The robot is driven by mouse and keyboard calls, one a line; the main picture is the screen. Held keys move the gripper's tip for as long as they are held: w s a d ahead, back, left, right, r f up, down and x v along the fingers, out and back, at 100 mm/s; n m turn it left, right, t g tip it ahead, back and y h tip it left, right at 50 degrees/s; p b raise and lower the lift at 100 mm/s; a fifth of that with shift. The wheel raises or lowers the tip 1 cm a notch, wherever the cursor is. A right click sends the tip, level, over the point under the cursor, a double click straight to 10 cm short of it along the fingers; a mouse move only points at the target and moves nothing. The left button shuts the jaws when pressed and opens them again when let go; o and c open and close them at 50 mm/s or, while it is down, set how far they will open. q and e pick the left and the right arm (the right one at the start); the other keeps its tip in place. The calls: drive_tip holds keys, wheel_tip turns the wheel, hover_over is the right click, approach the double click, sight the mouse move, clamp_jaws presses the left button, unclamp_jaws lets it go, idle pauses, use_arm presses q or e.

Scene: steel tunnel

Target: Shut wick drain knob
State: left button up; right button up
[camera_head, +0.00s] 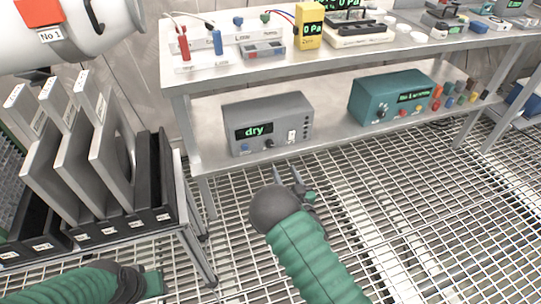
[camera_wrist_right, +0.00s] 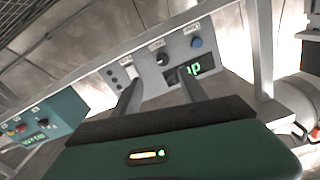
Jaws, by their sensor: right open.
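A grey box (camera_head: 268,124) with a lit green "dry" display stands on the lower shelf in the head view. Its front has a blue knob (camera_head: 245,147), a black knob (camera_head: 269,143) and a white switch (camera_head: 291,135). In the right wrist view the box is upside down, with the black knob (camera_wrist_right: 162,59) and the blue knob (camera_wrist_right: 197,42); I cannot read which label says drain. My right gripper (camera_head: 286,170) is open and empty, in front of and below the box, apart from it. My left arm's dark end (camera_head: 128,283) shows at lower left; its fingers are not visible.
A teal box (camera_head: 390,98) stands to the right on the same shelf (camera_head: 330,137). The upper shelf holds meters and clamps. A rack with grey plates (camera_head: 110,160) stands at left. Open grating lies below the shelf edge.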

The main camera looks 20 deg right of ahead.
sight(270, 146)
drive_tip(key=w+b, duration=0.1)
drive_tip(key=w, duration=0.3)
drive_tip(key=w+b, duration=0.2)
drive_tip(key=w, duration=0.1)
drive_tip(key=w+a+b, duration=0.1)
drive_tip(key=w+b, duration=0.1)
drive_tip(key=w, duration=0.2)
drive_tip(key=shift+w+a+f, duration=0.1)
drive_tip(key=shift+w, duration=0.5)
drive_tip(key=shift+c, duration=1.1)
clamp_jaws()
